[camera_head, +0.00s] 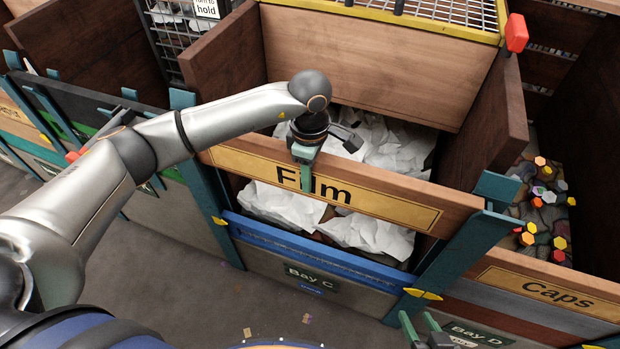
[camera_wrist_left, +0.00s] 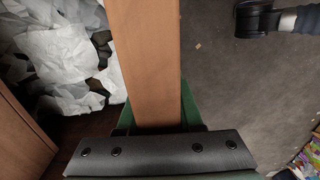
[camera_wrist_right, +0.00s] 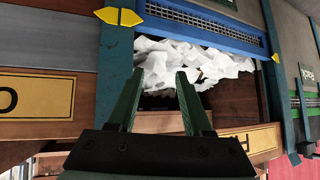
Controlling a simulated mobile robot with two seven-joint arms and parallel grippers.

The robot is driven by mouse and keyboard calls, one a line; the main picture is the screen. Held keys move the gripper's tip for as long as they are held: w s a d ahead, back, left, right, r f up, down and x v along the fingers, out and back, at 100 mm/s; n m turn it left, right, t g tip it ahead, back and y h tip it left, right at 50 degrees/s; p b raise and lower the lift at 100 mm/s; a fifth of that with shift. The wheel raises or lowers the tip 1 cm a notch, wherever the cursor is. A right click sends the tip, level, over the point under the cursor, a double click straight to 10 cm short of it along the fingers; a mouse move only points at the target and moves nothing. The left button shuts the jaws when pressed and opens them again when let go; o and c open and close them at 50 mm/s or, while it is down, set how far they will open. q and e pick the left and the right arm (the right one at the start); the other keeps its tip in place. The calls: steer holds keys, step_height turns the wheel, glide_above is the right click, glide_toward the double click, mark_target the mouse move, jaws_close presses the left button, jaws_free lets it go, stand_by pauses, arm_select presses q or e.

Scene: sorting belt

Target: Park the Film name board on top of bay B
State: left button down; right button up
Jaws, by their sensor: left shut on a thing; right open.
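The Film name board (camera_head: 385,207) is a wooden plank with a yellow plate, spanning the front of bay C between two teal posts, with a gap above the blue sill. My left gripper (camera_head: 305,170) is shut on its top edge near the middle. In the left wrist view the plank (camera_wrist_left: 148,65) lies between the green fingers (camera_wrist_left: 155,115). My right gripper (camera_head: 422,330) is low at the front, near Bay D; its fingers are open and empty in the right wrist view (camera_wrist_right: 155,95). Bay B's label cannot be read; my left arm covers much of the left bays.
White crumpled paper (camera_head: 285,205) fills bay C, labelled on its front (camera_head: 310,277). The Caps board (camera_head: 550,293) is at right, above the Bay D label (camera_head: 480,333). A yellow-framed mesh (camera_head: 450,15) stands behind. Grey floor (camera_head: 190,285) lies open in front.

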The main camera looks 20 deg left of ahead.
arm_select(q)
step_height(320, 180, up, 10)
steer(key=p, duration=0.5)
steer(key=shift+w+r+p, duration=0.1)
steer(key=shift+r+p, duration=0.15)
steer(key=shift+p, duration=0.1)
step_height(320, 180, up, 9)
steer(key=p, duration=0.5)
steer(key=shift+r, duration=0.2)
arm_select(e)
steer(key=s+d+r+h, duration=0.1)
steer(key=d+r, duration=0.2)
steer(key=r, duration=0.4)
steer(key=shift+s+r+m, duration=0.35)
steer(key=shift+r+m, duration=0.05)
